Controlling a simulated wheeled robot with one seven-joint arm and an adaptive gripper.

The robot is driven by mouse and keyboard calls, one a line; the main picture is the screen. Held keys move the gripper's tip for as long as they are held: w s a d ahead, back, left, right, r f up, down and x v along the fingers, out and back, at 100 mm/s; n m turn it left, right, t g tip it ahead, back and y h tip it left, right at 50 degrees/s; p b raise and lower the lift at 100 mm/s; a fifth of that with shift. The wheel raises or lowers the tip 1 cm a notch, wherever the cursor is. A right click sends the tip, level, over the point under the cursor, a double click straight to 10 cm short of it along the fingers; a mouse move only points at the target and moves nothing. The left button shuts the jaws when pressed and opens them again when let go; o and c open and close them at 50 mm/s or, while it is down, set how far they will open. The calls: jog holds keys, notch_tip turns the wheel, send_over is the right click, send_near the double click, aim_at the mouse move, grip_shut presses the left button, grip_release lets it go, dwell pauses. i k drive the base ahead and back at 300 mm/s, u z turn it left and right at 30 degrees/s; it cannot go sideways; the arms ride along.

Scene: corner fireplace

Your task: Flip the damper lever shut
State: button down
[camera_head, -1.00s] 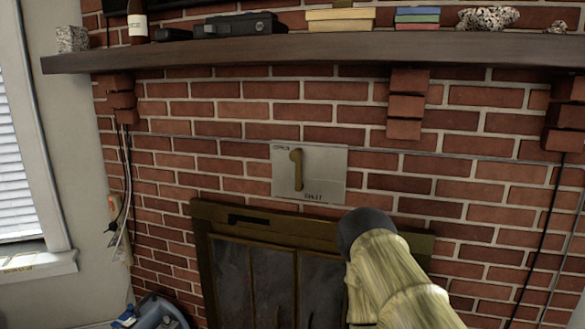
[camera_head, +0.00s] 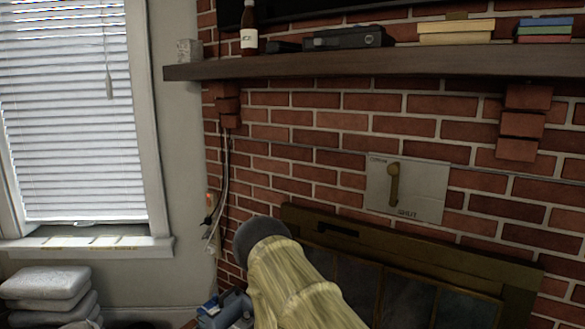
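The damper lever (camera_head: 393,186) is a small brass-coloured handle on a pale plate (camera_head: 425,195) fixed to the brick wall, right of centre. The plate has small lettering at its upper left and along its bottom, which seems to read OPEN and SHUT. The lever stands about vertical, with a rounded knob at its top; I cannot tell which end is the pivot. My arm, pale yellow with a dark rounded end, rises from the bottom, left of and below the plate. No gripper fingers show, and the arm is apart from the lever in the picture.
The fireplace's dark metal-framed front (camera_head: 440,262) is below the plate. A dark wooden mantel (camera_head: 390,63) above holds a bottle (camera_head: 249,35), a black box and books. A brick corbel (camera_head: 522,125) juts out at the right. Stacked grey bags (camera_head: 50,290) lie below the window.

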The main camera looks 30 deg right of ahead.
aim_at(393, 169)
jog(key=u, duration=1.2)
jog(key=i, duration=0.15)
jog(key=z, duration=2.7)
